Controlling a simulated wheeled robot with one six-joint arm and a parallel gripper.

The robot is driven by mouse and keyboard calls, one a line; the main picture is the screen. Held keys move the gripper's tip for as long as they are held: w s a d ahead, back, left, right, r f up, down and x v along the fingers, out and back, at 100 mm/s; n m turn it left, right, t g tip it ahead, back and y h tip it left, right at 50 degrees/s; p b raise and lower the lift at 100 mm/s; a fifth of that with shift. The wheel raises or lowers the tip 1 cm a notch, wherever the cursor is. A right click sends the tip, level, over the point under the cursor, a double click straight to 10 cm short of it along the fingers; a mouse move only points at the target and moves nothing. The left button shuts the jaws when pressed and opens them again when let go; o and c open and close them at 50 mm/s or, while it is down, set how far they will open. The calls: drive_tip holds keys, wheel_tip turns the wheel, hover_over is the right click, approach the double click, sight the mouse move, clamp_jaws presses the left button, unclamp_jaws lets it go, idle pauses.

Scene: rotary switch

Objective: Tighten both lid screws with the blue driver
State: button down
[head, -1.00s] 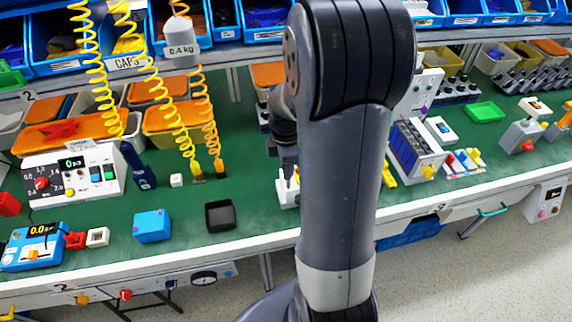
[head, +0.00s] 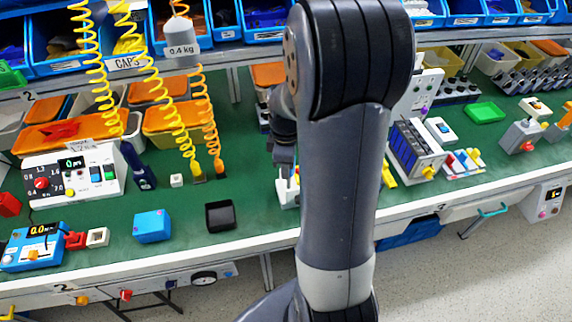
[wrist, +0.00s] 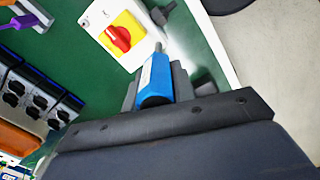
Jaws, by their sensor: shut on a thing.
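In the wrist view, my gripper (wrist: 157,88) is shut on a blue tool (wrist: 155,82) with a pale label strip and a thin grey tip, which looks like the driver. The tip points up the picture, beside a white box (wrist: 98,24) with a red knob on a yellow plate. I cannot tell whether the tip touches anything. In the head view, my gripper (head: 284,155) is a dark shape mostly behind my arm, above a white object (head: 288,188). A dark blue tool (head: 138,165) also stands beside the control panel on the left. I cannot make out the lid screws.
A blue box (head: 153,226) and a black tray (head: 220,215) sit on the green bench left of my arm. Yellow coiled cords (head: 165,90) hang above it. A blue-and-grey rack (head: 413,150) stands right of my arm. The bench's white front edge (head: 190,252) is near.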

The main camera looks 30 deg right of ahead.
drive_tip(key=m, duration=0.3)
drive_tip(key=shift+w+d+m, duration=0.1)
drive_tip(key=shift+m, duration=0.3)
drive_tip(key=shift+m, duration=1.2)
drive_tip(key=m, duration=0.5)
drive_tip(key=shift+w+d+m, duration=0.1)
drive_tip(key=shift+d+m, duration=0.15)
drive_tip(key=shift+m, duration=0.05)
drive_tip(key=shift+f, duration=0.1)
drive_tip(key=m, duration=0.6)
drive_tip(key=shift+d+m, duration=0.15)
drive_tip(key=shift+m, duration=0.85)
